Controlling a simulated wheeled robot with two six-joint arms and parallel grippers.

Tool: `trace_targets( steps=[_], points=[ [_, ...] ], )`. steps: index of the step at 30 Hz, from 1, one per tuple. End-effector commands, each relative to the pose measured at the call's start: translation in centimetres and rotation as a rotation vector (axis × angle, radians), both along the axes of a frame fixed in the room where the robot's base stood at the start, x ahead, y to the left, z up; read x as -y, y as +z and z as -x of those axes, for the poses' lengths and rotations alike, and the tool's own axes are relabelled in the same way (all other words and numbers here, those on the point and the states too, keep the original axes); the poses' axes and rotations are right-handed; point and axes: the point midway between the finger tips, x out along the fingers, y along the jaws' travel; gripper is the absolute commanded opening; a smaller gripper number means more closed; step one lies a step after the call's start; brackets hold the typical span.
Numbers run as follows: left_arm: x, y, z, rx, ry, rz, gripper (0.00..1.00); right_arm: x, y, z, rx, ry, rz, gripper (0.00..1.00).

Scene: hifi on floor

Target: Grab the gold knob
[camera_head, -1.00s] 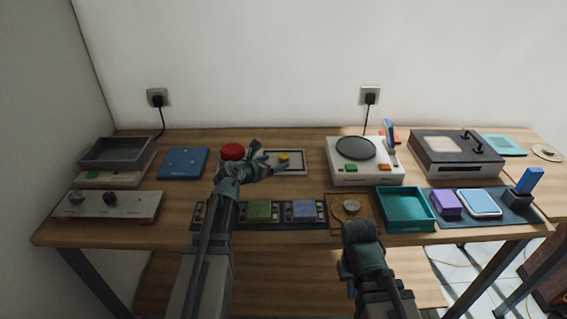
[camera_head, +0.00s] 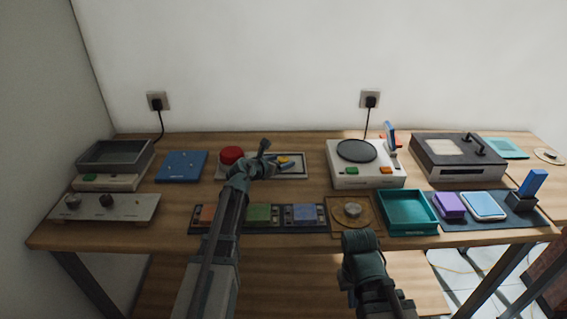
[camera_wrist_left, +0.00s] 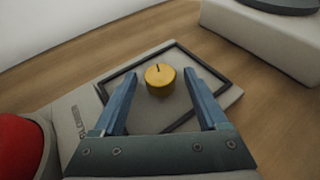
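The gold knob (camera_head: 283,159) is a short yellow cylinder on a framed grey panel (camera_head: 298,172) near the middle of the table. In the left wrist view the knob (camera_wrist_left: 160,81) has a dark mark on top and stands upright. My left gripper (camera_head: 276,160) is open above the panel. In the left wrist view its two blue fingers (camera_wrist_left: 161,78) lie on either side of the knob in the picture, with gaps on both sides; I see no contact. My right arm's end (camera_head: 360,240) is at the table's front edge, and its fingers cannot be made out.
A red button (camera_head: 232,155) stands left of the knob panel; it also fills the left edge of the left wrist view (camera_wrist_left: 20,148). A white turntable box (camera_head: 365,178) stands to the right. A row of coloured blocks (camera_head: 259,214) lies in front.

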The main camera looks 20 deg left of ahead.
Motion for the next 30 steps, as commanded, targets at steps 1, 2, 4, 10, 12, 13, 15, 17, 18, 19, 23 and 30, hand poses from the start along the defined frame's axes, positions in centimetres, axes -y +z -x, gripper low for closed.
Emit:
trace_targets(
  steps=[1, 2, 4, 10, 12, 13, 15, 17, 18, 19, 23, 30],
  points=[
    [0.0, 0.0, 0.0, 0.000, 0.000, 0.000, 0.64, 0.0, 0.0, 0.0, 0.000, 0.000, 0.000, 0.00],
    [0.0, 0.0, 0.0, 0.000, 0.000, 0.000, 0.59, 0.0, 0.0, 0.0, 0.000, 0.000, 0.000, 0.00],
    [0.0, 0.0, 0.0, 0.000, 0.000, 0.000, 0.46, 0.0, 0.0, 0.0, 0.000, 0.000, 0.000, 0.00],
    [0.0, 0.0, 0.0, 0.000, 0.000, 0.000, 0.10, 0.0, 0.0, 0.0, 0.000, 0.000, 0.000, 0.00],
    [0.0, 0.0, 0.0, 0.000, 0.000, 0.000, 0.00, 0.0, 0.0, 0.0, 0.000, 0.000, 0.000, 0.00],
    [0.0, 0.0, 0.0, 0.000, 0.000, 0.000, 0.00, 0.0, 0.0, 0.0, 0.000, 0.000, 0.000, 0.00],
    [0.0, 0.0, 0.0, 0.000, 0.000, 0.000, 0.00, 0.0, 0.0, 0.0, 0.000, 0.000, 0.000, 0.00],
    [0.0, 0.0, 0.0, 0.000, 0.000, 0.000, 0.00, 0.0, 0.0, 0.0, 0.000, 0.000, 0.000, 0.00],
    [0.0, 0.0, 0.0, 0.000, 0.000, 0.000, 0.00, 0.0, 0.0, 0.0, 0.000, 0.000, 0.000, 0.00],
    [0.0, 0.0, 0.0, 0.000, 0.000, 0.000, 0.00, 0.0, 0.0, 0.0, 0.000, 0.000, 0.000, 0.00],
    [0.0, 0.2, 0.0, 0.000, 0.000, 0.000, 0.00, 0.0, 0.2, 0.0, 0.000, 0.000, 0.000, 0.00],
    [0.1, 1.1, 0.0, 0.000, -0.001, 0.000, 0.00, 0.0, 1.1, 0.0, 0.000, 0.000, 0.000, 0.00]
  ],
)
